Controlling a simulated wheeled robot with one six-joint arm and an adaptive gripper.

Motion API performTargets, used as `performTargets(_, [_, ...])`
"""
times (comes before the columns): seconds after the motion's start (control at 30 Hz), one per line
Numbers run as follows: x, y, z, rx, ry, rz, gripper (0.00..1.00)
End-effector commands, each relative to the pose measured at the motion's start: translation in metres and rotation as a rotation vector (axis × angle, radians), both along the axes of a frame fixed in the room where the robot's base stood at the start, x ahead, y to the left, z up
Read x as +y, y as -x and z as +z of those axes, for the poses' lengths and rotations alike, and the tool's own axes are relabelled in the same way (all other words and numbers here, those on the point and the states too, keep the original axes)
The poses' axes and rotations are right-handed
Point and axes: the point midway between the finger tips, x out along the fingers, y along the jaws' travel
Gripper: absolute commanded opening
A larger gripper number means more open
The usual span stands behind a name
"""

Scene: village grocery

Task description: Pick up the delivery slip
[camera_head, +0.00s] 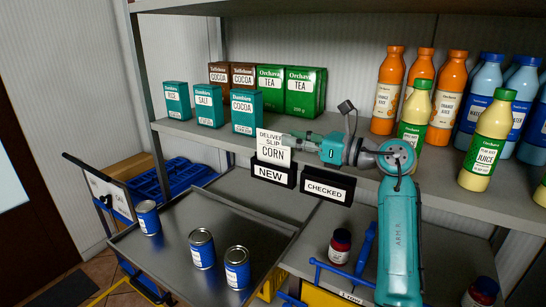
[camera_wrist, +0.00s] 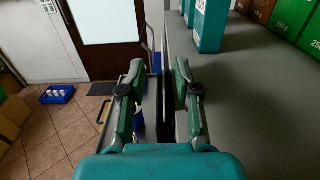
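The delivery slip (camera_head: 272,147) is a white upright card with dark print reading "DELIVERY SLIP CORN". In the head view it stands in the black "NEW" holder (camera_head: 273,174) at the shelf's front edge. My gripper (camera_head: 287,140) is just right of the slip, pointing left towards it; I cannot tell whether they touch. In the wrist view the two green fingers of my gripper (camera_wrist: 158,70) are spread apart. A second black holder, marked "CHECKED" (camera_head: 328,187), sits to the right and shows no card.
The grey shelf (camera_head: 205,133) carries teal boxes (camera_head: 209,105), green tea boxes (camera_head: 305,92) and several bottles (camera_head: 388,90). Below, a grey tray (camera_head: 172,255) holds blue cans (camera_head: 202,248). A dark red jar (camera_head: 339,246) stands near my arm. Tiled floor (camera_wrist: 60,135) lies open at left.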

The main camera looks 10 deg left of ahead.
Motion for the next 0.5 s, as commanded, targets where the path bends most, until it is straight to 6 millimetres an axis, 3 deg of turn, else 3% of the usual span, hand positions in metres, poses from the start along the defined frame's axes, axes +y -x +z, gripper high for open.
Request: performTargets(0.5, [0.054,-0.023,0.001,0.001,0.0,0.002,0.32])
